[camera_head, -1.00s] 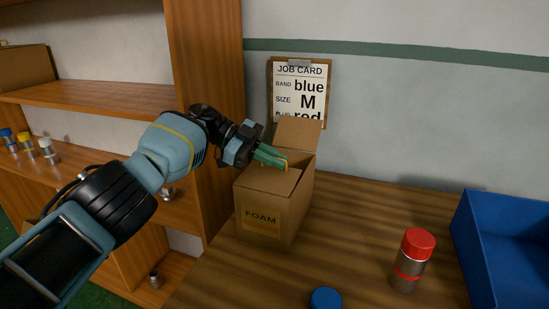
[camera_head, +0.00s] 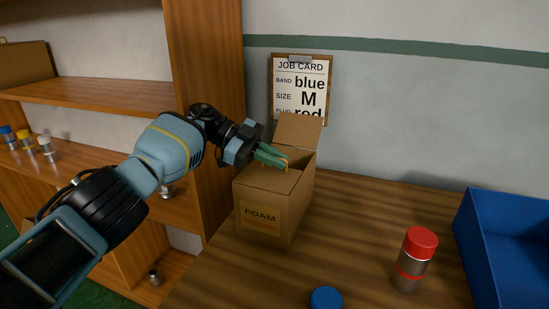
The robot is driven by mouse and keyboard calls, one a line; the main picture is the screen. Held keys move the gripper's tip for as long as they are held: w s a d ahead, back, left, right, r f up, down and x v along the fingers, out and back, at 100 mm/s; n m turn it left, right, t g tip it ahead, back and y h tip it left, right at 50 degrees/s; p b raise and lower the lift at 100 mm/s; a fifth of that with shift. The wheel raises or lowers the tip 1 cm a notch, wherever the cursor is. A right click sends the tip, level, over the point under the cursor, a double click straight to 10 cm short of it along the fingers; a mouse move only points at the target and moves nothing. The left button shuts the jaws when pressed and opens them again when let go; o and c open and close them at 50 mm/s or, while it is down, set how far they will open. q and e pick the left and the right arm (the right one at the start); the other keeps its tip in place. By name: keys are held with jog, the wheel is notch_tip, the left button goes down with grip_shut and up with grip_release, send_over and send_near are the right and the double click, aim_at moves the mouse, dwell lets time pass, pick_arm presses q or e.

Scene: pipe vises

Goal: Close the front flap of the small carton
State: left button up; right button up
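The small carton (camera_head: 262,213), labelled FOAM, stands on the wooden bench below the job card. Its front flap (camera_head: 262,180) lies about flat over the front of the top opening. The back flap (camera_head: 298,131) stands up and leans back toward the wall. My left gripper (camera_head: 284,163) reaches in from the left over the carton's top, just above or touching the rear part of the front flap. Its green fingers look close together with nothing between them. Whether the fingertips touch the flap is unclear. My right gripper is out of view.
A red-capped bottle (camera_head: 413,262) and a blue cap (camera_head: 326,298) are at the front of the bench (camera_head: 350,220). A blue bin (camera_head: 500,250) is at the right. A wooden shelf unit (camera_head: 205,90) borders the carton's left.

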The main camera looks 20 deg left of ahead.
pick_arm(q)
jog(key=o, duration=0.4)
jog(key=shift+d+f, duration=0.1)
